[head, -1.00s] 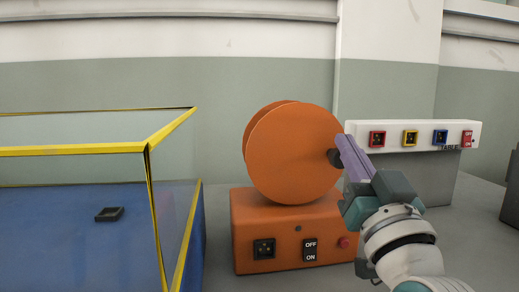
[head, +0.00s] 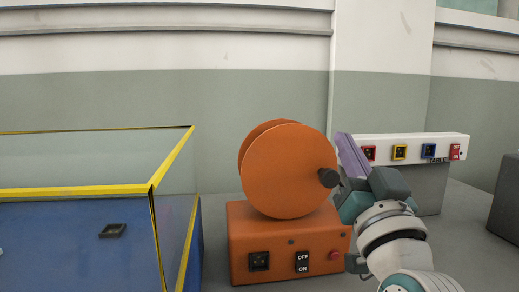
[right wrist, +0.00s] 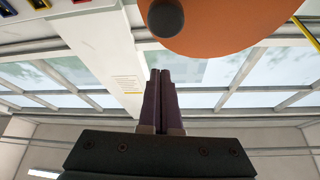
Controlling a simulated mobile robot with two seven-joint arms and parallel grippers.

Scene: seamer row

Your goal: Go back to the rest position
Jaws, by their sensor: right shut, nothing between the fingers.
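My right gripper (head: 343,140) points up beside the orange disc-shaped reel (head: 285,170). Its two purple fingers are closed together with nothing between them; they also show shut in the right wrist view (right wrist: 161,73). The dark round knob (head: 328,178) on the reel's right side is just left of and below the fingertips, and appears clear of them. The knob also shows at the top of the right wrist view (right wrist: 166,17), beyond the fingertips, with the reel behind it. My left gripper is not in view.
A blue, glass-walled enclosure with yellow edging (head: 80,190) stands left. A white panel with coloured sockets (head: 415,147) is behind my right arm. A dark box stands far right.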

